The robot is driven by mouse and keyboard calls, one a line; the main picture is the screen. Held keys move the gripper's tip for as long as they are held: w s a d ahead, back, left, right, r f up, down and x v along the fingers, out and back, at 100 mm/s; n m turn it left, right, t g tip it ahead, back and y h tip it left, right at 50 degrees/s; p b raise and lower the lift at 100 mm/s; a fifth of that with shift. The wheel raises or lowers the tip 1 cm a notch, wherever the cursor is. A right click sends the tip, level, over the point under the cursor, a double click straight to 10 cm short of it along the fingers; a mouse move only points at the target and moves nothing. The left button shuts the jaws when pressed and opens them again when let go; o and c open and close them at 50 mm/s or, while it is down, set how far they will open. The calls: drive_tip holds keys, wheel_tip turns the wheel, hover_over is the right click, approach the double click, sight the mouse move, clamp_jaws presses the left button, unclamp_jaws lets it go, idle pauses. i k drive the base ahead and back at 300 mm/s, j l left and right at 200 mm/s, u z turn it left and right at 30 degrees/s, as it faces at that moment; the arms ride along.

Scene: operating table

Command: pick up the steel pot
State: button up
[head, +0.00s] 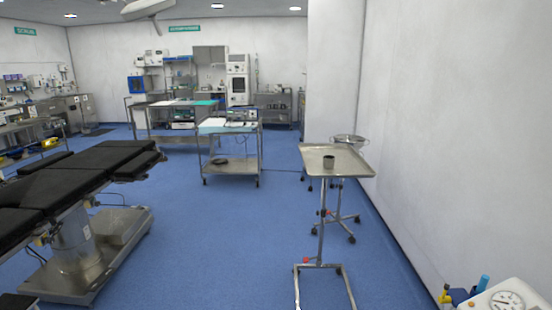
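A small dark grey steel pot (329,161) stands upright on the flat top of a steel instrument stand (350,168), right of the middle in the head view. It sits toward the left part of that top, with bare surface around it. The pot is small in the picture, so its inside is hard to make out. My gripper does not show in this view.
A basin stand (350,139) is just behind the instrument stand, near the right wall. A black operating table (75,180) fills the left. A steel trolley (231,167) stands farther back. A gauge unit (505,300) is at bottom right. Blue floor (215,240) between is clear.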

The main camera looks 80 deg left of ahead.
sight(329, 160)
drive_tip(key=u, duration=1.8)
drive_tip(key=i+l+u, duration=0.2)
drive_tip(key=i, duration=0.75)
drive_tip(key=j, duration=0.1)
